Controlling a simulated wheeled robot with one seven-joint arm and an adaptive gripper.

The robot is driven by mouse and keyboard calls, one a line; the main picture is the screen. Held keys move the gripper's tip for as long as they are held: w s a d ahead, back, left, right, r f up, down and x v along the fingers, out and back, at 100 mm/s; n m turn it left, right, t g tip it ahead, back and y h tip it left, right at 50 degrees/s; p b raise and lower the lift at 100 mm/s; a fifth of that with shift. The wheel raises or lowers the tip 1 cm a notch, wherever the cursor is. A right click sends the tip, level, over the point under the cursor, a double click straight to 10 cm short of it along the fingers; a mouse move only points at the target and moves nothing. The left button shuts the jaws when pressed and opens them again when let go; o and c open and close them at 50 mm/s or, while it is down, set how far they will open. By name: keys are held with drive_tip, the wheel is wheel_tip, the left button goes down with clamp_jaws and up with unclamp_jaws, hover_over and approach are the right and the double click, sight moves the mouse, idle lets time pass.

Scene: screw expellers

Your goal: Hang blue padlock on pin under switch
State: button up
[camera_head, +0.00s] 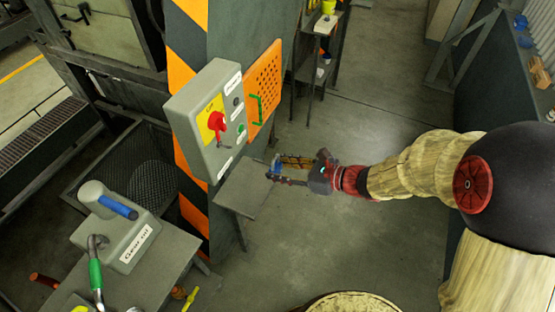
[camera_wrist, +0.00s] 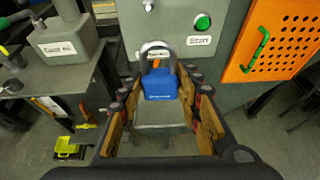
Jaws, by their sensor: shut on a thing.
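The blue padlock (camera_wrist: 160,86) is upright between my fingertips in the wrist view, its metal shackle on top toward the grey switch box (camera_wrist: 185,22). In the head view my gripper (camera_head: 280,170) is shut on the padlock (camera_head: 276,164), in front of and below the right of the switch box (camera_head: 196,92). The red rotary switch (camera_head: 216,122) is on a yellow plate on the box front. A small pin (camera_head: 224,146) appears just under it. The padlock looks apart from the pin.
An orange perforated panel (camera_head: 264,85) with a green handle (camera_head: 256,108) is right of the box. A small grey shelf (camera_head: 245,188) is below it. The gear oil container (camera_head: 125,235) stands on a table at lower left. The floor (camera_head: 330,230) beneath my arm is clear.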

drive_tip(key=shift+s+a+r+g, duration=0.2)
drive_tip(key=shift+s+a+g, duration=0.1)
drive_tip(key=shift+s+a, duration=0.15)
drive_tip(key=b, duration=0.1)
approach(221, 155)
drive_tip(key=shift+d+f, duration=0.6)
drive_tip(key=shift+f, duration=0.1)
drive_tip(key=shift+w+a+b, duration=0.4)
drive_tip(key=shift+a, duration=0.6)
drive_tip(key=shift+w+a+b, duration=0.4)
drive_tip(key=shift+a+b, duration=0.05)
drive_tip(key=shift+a, duration=0.6)
drive_tip(key=shift+w+a+b, duration=0.4)
drive_tip(key=shift+a, duration=0.6)
idle(1.3)
drive_tip(key=shift+a+r, duration=0.1)
idle(0.4)
drive_tip(key=shift+s+f+b, duration=0.1)
drive_tip(key=shift+f+b, duration=0.65)
drive_tip(key=shift+f, duration=0.1)
drive_tip(key=o, duration=1.3)
drive_tip(key=shift+a, duration=0.25)
